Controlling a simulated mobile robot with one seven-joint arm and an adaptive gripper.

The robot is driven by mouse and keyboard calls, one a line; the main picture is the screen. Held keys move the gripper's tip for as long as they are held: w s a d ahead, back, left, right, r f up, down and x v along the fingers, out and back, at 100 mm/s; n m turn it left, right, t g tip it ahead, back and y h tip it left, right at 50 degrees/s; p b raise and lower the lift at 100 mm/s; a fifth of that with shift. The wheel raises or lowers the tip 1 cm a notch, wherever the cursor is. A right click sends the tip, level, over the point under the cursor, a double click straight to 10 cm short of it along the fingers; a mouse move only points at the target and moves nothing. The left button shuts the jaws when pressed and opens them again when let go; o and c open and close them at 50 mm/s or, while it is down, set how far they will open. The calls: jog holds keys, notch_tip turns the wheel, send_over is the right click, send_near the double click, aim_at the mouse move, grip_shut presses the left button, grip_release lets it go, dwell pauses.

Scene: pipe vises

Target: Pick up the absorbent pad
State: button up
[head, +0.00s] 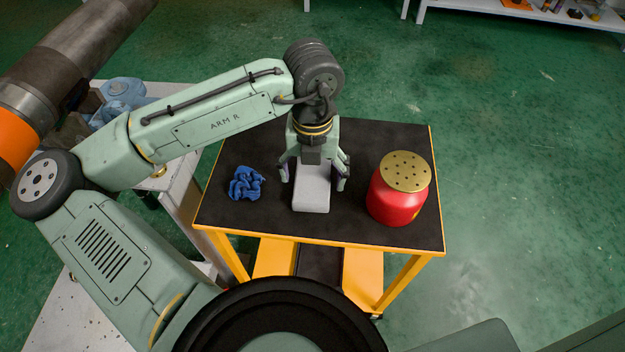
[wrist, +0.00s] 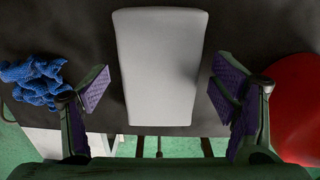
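The absorbent pad (head: 312,190) is a light grey, rounded block on the black top of a yellow-framed cart. In the wrist view the pad (wrist: 160,65) lies between the two purple-padded fingers, with a gap on each side. My gripper (head: 315,181) is open and points down over the pad, its fingers on either side of it. In the wrist view my gripper (wrist: 160,95) holds nothing. The pad's far end is hidden under the gripper in the head view.
A crumpled blue cloth (head: 245,183) lies left of the pad. A red can with a perforated brass lid (head: 402,186) stands close to the right. The cart top (head: 265,222) is otherwise clear. A light grey table (head: 182,188) stands to the left.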

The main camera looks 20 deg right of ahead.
aim_at(313, 176)
jog(key=c, duration=1)
jog(key=shift+c, duration=0.2)
jog(key=shift+r, duration=0.55)
notch_tip(313, 176, up, 2)
jog(key=shift+r, duration=0.1)
jog(key=s+d+r+b, duration=0.1)
jog(key=s+b, duration=0.5)
jog(key=s, duration=1)
jog(key=shift+d+r+b, duration=0.3)
jog(key=shift+d+r, duration=0.1)
jog(key=shift+d, duration=0.1)
